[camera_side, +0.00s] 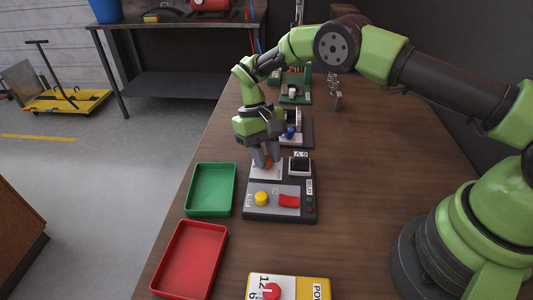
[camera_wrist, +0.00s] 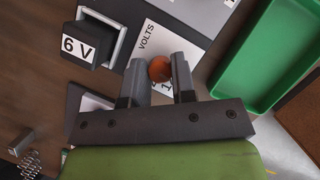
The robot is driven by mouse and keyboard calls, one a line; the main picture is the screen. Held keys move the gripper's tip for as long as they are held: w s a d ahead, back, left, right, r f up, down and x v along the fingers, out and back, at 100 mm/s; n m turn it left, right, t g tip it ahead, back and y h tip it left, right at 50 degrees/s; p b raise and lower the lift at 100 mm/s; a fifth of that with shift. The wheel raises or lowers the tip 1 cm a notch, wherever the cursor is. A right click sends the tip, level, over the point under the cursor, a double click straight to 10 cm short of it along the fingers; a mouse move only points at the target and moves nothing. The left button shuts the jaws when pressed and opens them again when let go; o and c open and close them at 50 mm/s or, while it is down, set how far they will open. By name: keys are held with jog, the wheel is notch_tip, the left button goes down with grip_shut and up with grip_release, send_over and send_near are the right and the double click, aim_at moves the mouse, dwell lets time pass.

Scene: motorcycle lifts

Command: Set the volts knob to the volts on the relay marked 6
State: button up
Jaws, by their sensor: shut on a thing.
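The orange-brown volts knob (camera_wrist: 160,69) sits on a white dial plate marked VOLTS (camera_wrist: 148,38) in the wrist view. My gripper (camera_wrist: 162,76) is shut on the knob, one grey finger on each side. Most of the dial's numbers and the knob's pointer are hidden by the fingers. In the side view my gripper (camera_side: 266,159) points down onto the dial plate. The black relay (camera_wrist: 100,37), with a white label reading 6 V, stands beside the dial. It also shows in the side view (camera_side: 300,166), seated in the test unit (camera_side: 278,213).
The test unit has a yellow button (camera_side: 261,199), a red switch (camera_side: 289,201) and small lamps. A green tray (camera_side: 190,212) and a red tray (camera_side: 160,285) lie left. A panel with a red knob (camera_side: 271,291) is in front. Other devices stand behind. The table's right is mostly clear.

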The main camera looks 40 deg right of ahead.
jog(key=shift+n, duration=0.6)
jog(key=shift+h, duration=0.3)
jog(key=o, duration=0.9)
jog(key=shift+w+r, duration=0.25)
jog(key=shift+r, duration=0.3)
jog(key=shift+w+r, duration=0.25)
jog(key=shift+r, duration=1.5)
jog(key=shift+w+r, duration=0.2)
jog(key=shift+r, duration=1.6)
jog(key=shift+w+r, duration=0.25)
jog(key=shift+r, duration=1.5)
